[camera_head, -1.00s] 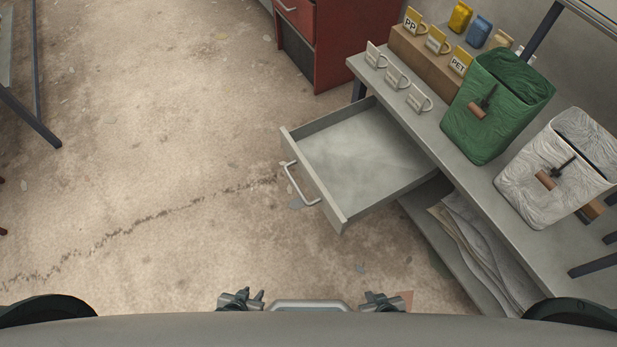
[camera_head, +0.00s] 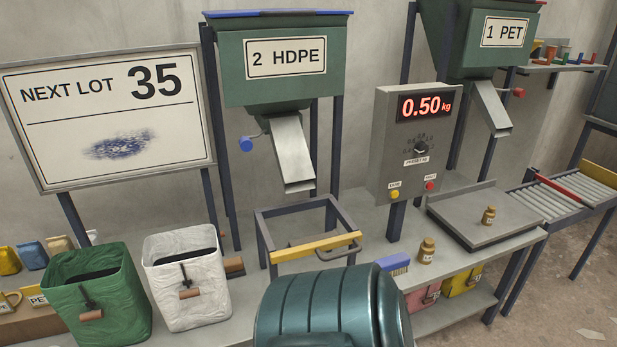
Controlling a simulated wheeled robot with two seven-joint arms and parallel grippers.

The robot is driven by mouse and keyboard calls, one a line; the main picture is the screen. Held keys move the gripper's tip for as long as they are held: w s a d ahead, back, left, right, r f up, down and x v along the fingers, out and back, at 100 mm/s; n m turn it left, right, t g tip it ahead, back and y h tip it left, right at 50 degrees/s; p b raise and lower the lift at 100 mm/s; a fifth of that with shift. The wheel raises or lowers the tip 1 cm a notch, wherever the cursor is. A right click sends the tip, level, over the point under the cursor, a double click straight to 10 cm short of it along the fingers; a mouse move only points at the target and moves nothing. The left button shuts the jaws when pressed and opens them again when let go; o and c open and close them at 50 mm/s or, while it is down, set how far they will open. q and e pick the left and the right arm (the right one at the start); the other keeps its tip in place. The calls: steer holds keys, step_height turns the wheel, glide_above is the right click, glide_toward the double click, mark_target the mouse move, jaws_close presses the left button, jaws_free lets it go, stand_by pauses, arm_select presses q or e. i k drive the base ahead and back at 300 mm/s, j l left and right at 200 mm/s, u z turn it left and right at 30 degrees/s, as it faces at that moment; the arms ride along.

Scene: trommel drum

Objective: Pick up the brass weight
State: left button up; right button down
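Two small brass weights show in the head view. One brass weight (camera_head: 489,215) stands upright on the flat grey plate of the scale (camera_head: 470,227) at the right. The other brass weight (camera_head: 427,250) stands upright on the grey bench (camera_head: 448,262), left of and nearer than the plate, beside a blue brush (camera_head: 393,263). The scale's display (camera_head: 425,106) reads 0.50 kg. Neither of my grippers is in view.
A dark teal ribbed rounded shape (camera_head: 330,305) hides the front of the bench at bottom centre. Left are a white bag (camera_head: 190,310) and a green bag (camera_head: 97,312). A frame with a yellow bar (camera_head: 318,246) stands below the HDPE chute (camera_head: 293,155).

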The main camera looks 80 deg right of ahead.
mark_target(488, 215)
steer(key=z, duration=3.75)
steer(key=i+l+u, duration=0.25)
steer(key=i+u, duration=0.25)
steer(key=i+l+u, duration=0.45)
steer(key=i, duration=0.2)
steer(key=i+l, duration=0.1)
steer(key=i+u, duration=0.05)
steer(key=i, duration=0.05)
